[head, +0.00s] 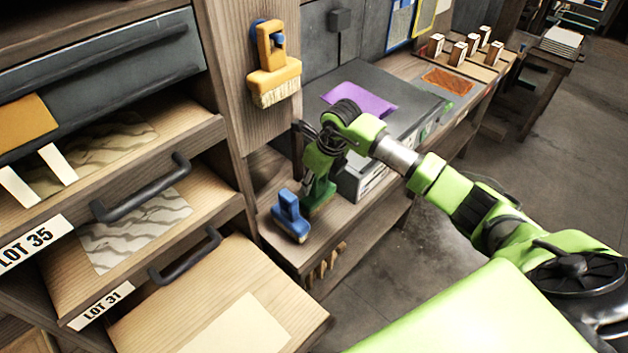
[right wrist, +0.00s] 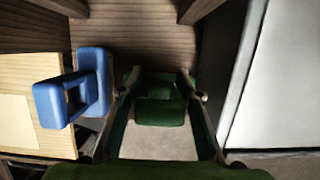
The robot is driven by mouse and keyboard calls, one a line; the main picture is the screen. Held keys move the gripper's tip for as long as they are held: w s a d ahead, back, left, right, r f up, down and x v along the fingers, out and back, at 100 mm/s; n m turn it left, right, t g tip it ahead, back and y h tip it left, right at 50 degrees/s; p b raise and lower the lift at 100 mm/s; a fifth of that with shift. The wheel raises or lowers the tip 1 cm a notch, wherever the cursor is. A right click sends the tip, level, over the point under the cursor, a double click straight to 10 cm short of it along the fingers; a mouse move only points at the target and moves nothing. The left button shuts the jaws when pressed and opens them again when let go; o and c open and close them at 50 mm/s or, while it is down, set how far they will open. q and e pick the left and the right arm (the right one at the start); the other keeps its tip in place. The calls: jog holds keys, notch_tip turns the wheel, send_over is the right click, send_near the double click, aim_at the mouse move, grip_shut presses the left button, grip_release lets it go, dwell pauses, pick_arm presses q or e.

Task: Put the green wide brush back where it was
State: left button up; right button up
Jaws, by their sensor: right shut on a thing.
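The green wide brush (head: 318,198) is at the left end of the low wooden bench, beside the blue brush. My right gripper (head: 322,172) reaches down onto it from above and is shut on it. In the right wrist view the green brush (right wrist: 160,108) lies between my two fingers, and its lower end is hard to make out. I cannot tell whether the brush touches the bench. My left gripper is not in view.
A blue brush (head: 290,216) stands close to the left of the green one. An orange brush (head: 273,72) hangs on the wooden post. A grey box (head: 395,90) with a purple sheet stands close on the right. Open drawers (head: 215,290) fill the left.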

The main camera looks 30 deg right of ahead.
jog(key=o, duration=1)
jog(key=shift+r+p, duration=0.25)
jog(key=shift+p, duration=0.1)
jog(key=shift+s+d+r+b, duration=0.1)
jog(key=shift+r+b, duration=0.2)
jog(key=shift+r, duration=0.05)
jog(key=b+v, duration=0.2)
jog(key=v, duration=0.9)
jog(key=shift+s, duration=0.1)
